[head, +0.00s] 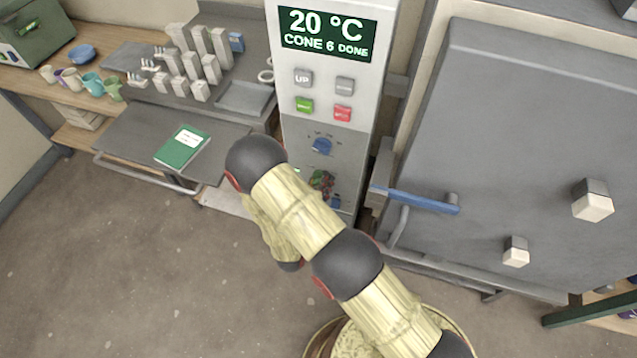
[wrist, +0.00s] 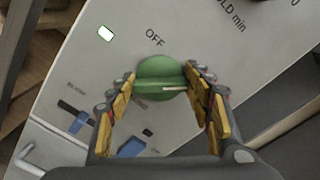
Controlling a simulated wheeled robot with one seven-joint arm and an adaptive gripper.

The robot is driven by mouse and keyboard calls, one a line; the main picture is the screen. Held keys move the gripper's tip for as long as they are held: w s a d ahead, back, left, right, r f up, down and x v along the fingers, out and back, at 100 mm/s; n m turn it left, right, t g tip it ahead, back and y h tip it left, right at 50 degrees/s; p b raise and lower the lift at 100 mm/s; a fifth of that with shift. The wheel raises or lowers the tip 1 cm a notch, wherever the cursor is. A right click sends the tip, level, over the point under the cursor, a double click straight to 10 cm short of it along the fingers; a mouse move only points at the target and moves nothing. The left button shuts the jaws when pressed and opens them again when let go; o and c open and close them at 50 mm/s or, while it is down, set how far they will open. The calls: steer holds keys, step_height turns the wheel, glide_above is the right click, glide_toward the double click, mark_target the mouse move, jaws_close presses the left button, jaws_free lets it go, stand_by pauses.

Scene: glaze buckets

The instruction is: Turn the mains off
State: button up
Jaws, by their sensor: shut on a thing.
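A round green knob (wrist: 160,70) with a raised grip bar sits on the grey panel in the wrist view. A pale line on its bar runs towards the right finger. The word OFF (wrist: 154,38) is printed above the knob, away from where that line points. My gripper (wrist: 161,82) is shut on the knob's bar, one finger on each side. In the head view my gripper (head: 322,182) is at the lower part of the kiln's control panel (head: 352,152), and my arm hides part of that area.
A blue dial (head: 321,146) and green and red buttons sit above on the panel. To the right, a blue handle (head: 415,200) sticks out from the grey kiln door (head: 500,130). A cart with a green book (head: 183,146) stands left. The floor at left is clear.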

steer(key=shift+n, duration=0.3)
steer(key=n+p, duration=0.2)
steer(key=n, duration=0.1)
steer(key=shift+a+n, duration=0.1)
steer(key=shift+n, duration=0.3)
steer(key=n+p, duration=0.2)
steer(key=n, duration=0.2)
steer(key=shift+f, duration=0.1)
steer(key=n+p, duration=0.1)
steer(key=n, duration=0.4)
steer(key=shift+f, duration=0.1)
steer(key=shift+f+n+p, duration=0.15)
steer(key=shift+n+p, duration=0.2)
steer(key=shift+n, duration=1.85)
steer(key=o, duration=1.2)
steer(key=shift+c, duration=0.2)
steer(key=shift+s, duration=0.1)
